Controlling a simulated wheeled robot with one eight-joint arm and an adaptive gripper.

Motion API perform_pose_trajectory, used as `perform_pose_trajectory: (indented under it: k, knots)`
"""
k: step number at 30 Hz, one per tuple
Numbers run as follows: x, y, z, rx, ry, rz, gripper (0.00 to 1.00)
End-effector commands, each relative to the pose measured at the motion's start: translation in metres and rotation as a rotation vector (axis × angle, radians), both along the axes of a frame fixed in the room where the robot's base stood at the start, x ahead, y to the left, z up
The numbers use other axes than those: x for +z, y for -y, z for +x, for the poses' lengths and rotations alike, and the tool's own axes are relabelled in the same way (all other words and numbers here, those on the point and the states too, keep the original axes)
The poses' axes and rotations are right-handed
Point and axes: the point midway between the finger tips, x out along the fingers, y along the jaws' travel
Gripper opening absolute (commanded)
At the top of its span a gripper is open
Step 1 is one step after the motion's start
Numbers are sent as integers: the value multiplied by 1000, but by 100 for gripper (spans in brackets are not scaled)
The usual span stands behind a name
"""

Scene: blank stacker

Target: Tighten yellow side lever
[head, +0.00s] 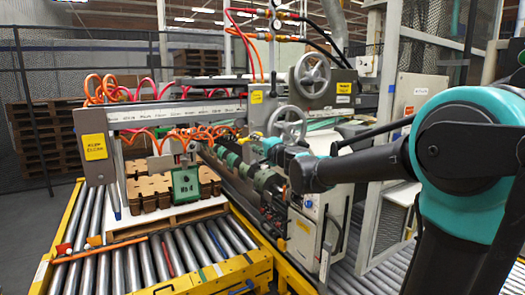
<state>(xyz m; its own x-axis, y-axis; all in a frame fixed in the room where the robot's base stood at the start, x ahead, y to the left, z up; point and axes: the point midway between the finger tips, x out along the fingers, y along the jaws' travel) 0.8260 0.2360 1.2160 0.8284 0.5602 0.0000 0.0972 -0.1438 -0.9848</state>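My arm reaches in from the right in the head view, with its far end in front of the stacker machine. My gripper (250,143) is small and partly lost against the machine parts, near the lower handwheel (287,125). I cannot tell whether its fingers are open or shut, or whether they touch anything. I cannot clearly make out a yellow side lever; it may be hidden behind my arm or too small to see. The stacker's grey crossbeam (160,114) runs left from the machine's column and carries orange hoses.
A stack of brown blanks (150,192) lies on a pallet upon the roller conveyor (130,268). Another handwheel (310,76) sits higher up. A white control cabinet (418,92) and mesh fencing stand on the right.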

Motion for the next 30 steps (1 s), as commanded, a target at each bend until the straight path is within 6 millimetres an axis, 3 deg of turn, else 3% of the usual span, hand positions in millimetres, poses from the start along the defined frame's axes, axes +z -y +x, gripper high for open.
perform_pose_trajectory:
  k: [21, 30]
  knots:
    - [0, -26, 38, 0, 0, 0, 23]
    - [-19, -19, 41, -1, 206, -305, 23]
